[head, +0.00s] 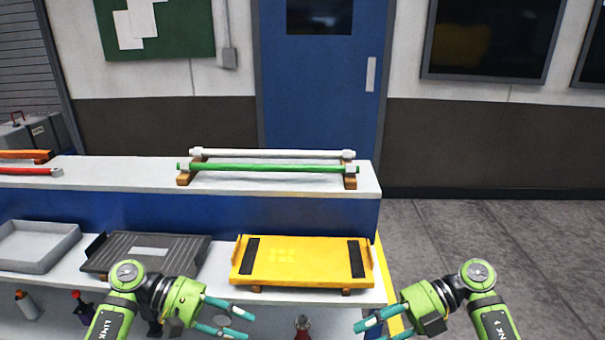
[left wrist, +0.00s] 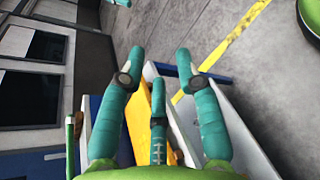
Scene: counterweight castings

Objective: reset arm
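My left gripper (head: 243,322) is at the lower middle of the head view, in front of the lower shelf. Its teal fingers are spread apart with nothing between them; the left wrist view (left wrist: 160,60) also shows them open and empty. My right gripper (head: 368,329) is at the lower right, in front of the shelf's right end. Its visible fingers are apart and hold nothing that I can see. Neither gripper appears to touch anything. The two arms stand roughly mirrored.
On the lower shelf lie a yellow tray (head: 305,262), a dark ribbed tray (head: 190,246) and a grey tray (head: 28,266). A green rod (head: 270,168) and a white rod (head: 275,153) rest on the upper shelf (head: 110,174). Bottles stand underneath. Floor at right is clear.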

